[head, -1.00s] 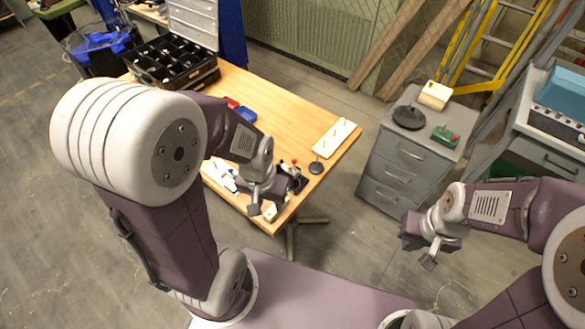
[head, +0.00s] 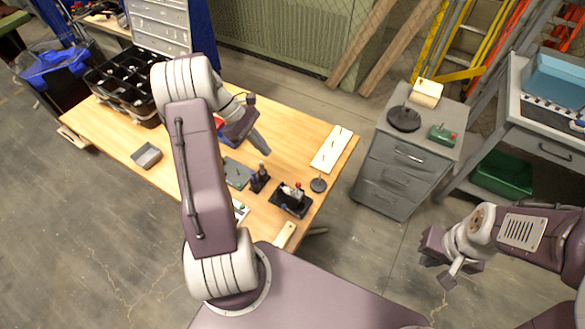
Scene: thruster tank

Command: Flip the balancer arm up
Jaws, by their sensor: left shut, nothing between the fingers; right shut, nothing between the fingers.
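A small black-based device (head: 291,199) with a white body and a red knob stands near the right end of the wooden table. It may be the balancer; its arm is too small to make out clearly. My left gripper (head: 262,146) is above the middle of the table, behind and to the left of this device and apart from it. It is shut and empty. My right gripper (head: 439,275) hangs over the floor at the right, away from the table, shut and empty.
A white pegged board (head: 332,150) and a dark disc (head: 318,185) lie near the table's right edge. A grey tray (head: 146,156) and a black divided crate (head: 112,92) are on the left. A grey drawer cabinet (head: 398,172) stands right of the table.

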